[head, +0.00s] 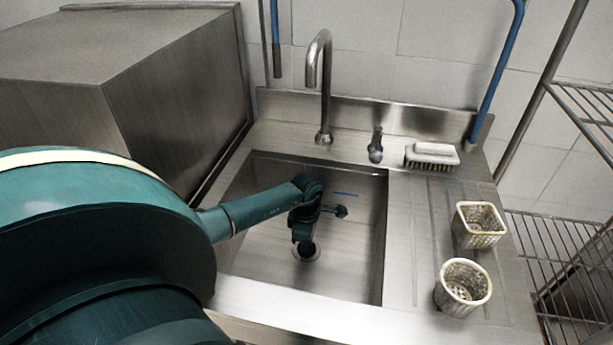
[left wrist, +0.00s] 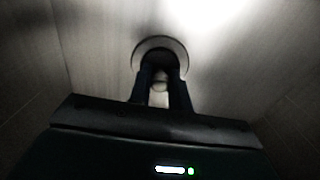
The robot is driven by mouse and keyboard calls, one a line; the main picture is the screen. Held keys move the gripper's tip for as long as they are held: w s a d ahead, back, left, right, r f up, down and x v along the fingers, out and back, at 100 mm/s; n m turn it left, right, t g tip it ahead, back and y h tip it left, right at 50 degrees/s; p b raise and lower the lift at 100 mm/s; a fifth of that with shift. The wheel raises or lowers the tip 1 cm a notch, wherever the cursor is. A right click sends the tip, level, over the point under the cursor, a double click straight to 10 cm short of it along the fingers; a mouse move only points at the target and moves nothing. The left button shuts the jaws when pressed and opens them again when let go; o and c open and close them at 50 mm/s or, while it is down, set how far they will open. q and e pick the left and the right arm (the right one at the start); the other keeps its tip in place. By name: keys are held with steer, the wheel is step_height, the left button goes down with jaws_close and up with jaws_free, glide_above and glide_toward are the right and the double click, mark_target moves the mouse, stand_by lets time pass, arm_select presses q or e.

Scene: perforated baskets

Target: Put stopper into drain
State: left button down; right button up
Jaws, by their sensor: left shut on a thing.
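The drain (head: 295,252) is a pale ring in the floor of the steel sink. It shows in the left wrist view as a light ring with a dark middle (left wrist: 160,39). My left gripper (head: 305,241) points down into the sink, right over the drain. In the left wrist view its two dark fingers (left wrist: 161,78) are shut on the stopper, whose small pale knob (left wrist: 159,86) shows between them. The stopper's lower part is dark and lines up with the ring. I cannot tell whether it touches or sits in the drain. My right gripper is out of view.
The sink (head: 352,250) has steep walls around my arm. A tall faucet (head: 322,80) and a small tap (head: 376,146) stand behind it. A brush (head: 432,155) and two perforated baskets (head: 479,226) (head: 463,287) stand on the right drainboard. A steel box (head: 175,110) is at left.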

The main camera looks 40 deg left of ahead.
arm_select(q)
steer(key=shift+f, duration=0.15)
steer(key=c, duration=1.3)
jaws_free()
step_height(320, 180, up, 6)
steer(key=p, duration=0.4)
steer(key=shift+p, duration=0.3)
step_height(320, 180, up, 6)
steer(key=p, duration=0.4)
steer(key=shift+r, duration=0.2)
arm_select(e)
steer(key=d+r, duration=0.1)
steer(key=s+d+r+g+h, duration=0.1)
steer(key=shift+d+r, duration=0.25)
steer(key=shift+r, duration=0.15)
